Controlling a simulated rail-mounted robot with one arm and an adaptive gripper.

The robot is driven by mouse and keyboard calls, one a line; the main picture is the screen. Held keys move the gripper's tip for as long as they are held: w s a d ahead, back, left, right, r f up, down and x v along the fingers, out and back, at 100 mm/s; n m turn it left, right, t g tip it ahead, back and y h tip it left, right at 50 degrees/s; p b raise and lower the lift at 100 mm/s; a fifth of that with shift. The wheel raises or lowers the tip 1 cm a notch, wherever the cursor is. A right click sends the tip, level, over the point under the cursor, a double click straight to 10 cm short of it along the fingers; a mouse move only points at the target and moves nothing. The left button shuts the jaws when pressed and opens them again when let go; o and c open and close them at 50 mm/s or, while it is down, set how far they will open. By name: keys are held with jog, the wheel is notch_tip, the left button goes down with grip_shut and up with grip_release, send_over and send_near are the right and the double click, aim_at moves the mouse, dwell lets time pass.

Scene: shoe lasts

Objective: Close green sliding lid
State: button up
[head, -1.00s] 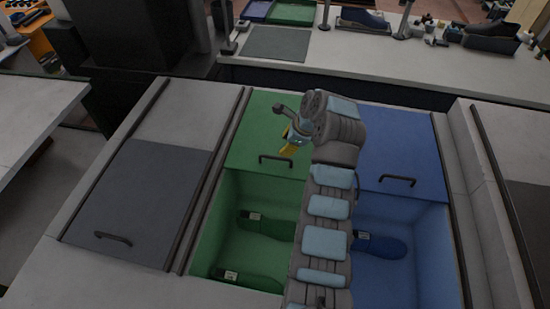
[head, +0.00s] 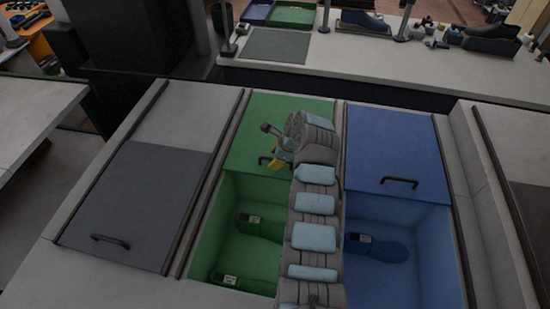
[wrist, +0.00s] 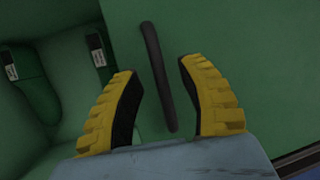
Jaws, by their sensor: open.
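The green sliding lid (head: 262,122) covers the far part of the green bin, and the near part of the bin (head: 205,245) stands open. The lid also fills the right of the wrist view (wrist: 255,50). Its dark bar handle (wrist: 157,75) lies between the two yellow fingers of my gripper (wrist: 160,98) in the wrist view, with a gap on each side. In the head view my gripper (head: 275,162) is at the lid's handle (head: 266,160) and partly hides it. The fingers are open.
Green shoe lasts (head: 262,226) lie in the open bin. A blue lid (head: 392,150) and bin with a blue last (head: 385,250) are to the right. A closed grey lid (head: 135,205) is to the left. A counter (head: 400,62) stands behind.

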grip_shut()
jog(key=shift+s+r+p, duration=0.1)
jog(key=shift+s+p, duration=0.05)
jog(key=shift+p, duration=0.2)
